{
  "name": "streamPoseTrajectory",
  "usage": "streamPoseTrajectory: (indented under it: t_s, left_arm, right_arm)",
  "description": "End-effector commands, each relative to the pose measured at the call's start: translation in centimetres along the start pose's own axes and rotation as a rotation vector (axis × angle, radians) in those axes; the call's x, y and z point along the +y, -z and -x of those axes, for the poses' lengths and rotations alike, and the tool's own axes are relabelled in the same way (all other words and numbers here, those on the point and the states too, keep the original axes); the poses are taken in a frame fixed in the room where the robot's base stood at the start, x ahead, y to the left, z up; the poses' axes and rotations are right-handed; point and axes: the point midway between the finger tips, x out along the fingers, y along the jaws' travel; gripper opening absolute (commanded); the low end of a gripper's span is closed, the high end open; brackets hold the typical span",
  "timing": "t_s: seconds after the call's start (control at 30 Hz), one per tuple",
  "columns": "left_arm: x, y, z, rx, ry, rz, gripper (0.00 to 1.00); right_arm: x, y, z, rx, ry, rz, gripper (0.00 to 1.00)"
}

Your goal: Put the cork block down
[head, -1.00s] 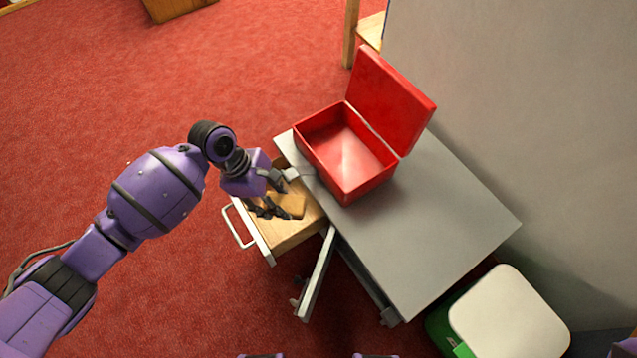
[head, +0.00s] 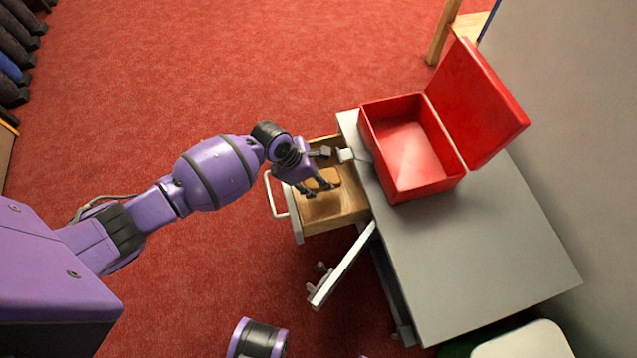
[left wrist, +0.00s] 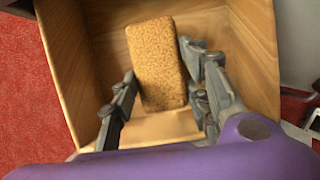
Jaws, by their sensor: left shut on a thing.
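The cork block (head: 328,177) is a tan, speckled slab with rounded edges. It also shows in the left wrist view (left wrist: 157,62), between the two dark fingers. My left gripper (head: 318,176) is shut on it, with one finger along each side, inside the open wooden drawer (head: 335,217). The drawer's walls also surround the block in the left wrist view (left wrist: 65,62). I cannot tell whether the block's underside touches the drawer floor. My right gripper is not in view.
The drawer, with a pale handle (head: 282,193), is pulled out from a grey-topped bench (head: 480,245). An open red box (head: 412,160) with its lid raised stands on the bench. A grey wall (head: 585,130) borders the right. Red carpet (head: 200,70) is clear on the left.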

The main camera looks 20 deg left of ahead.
Motion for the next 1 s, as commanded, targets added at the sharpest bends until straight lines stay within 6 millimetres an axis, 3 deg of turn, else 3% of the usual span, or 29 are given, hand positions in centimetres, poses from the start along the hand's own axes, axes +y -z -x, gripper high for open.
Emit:
streamPoseTrajectory:
  t_s: [0.2, 0.6, 0.63, 0.77, 1.0]
  left_arm:
    - [0.0, 1.5, -3.6, 0.001, 0.002, 0.001, 0.17]
    - [0.0, 1.6, -3.9, -0.001, 0.000, 0.001, 0.17]
    - [0.1, 1.6, -3.9, 0.000, -0.001, 0.000, 0.44]
    - [0.1, 1.6, -3.9, 0.000, -0.001, -0.001, 0.61]
    - [0.1, 1.6, -3.9, 0.000, 0.000, -0.001, 0.62]
  right_arm:
    - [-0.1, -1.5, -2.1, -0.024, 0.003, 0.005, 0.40]
    - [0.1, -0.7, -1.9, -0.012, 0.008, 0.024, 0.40]
    - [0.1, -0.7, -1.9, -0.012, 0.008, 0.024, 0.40]
    - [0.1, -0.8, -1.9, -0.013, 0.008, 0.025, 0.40]
    - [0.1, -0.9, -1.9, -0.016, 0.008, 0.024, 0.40]
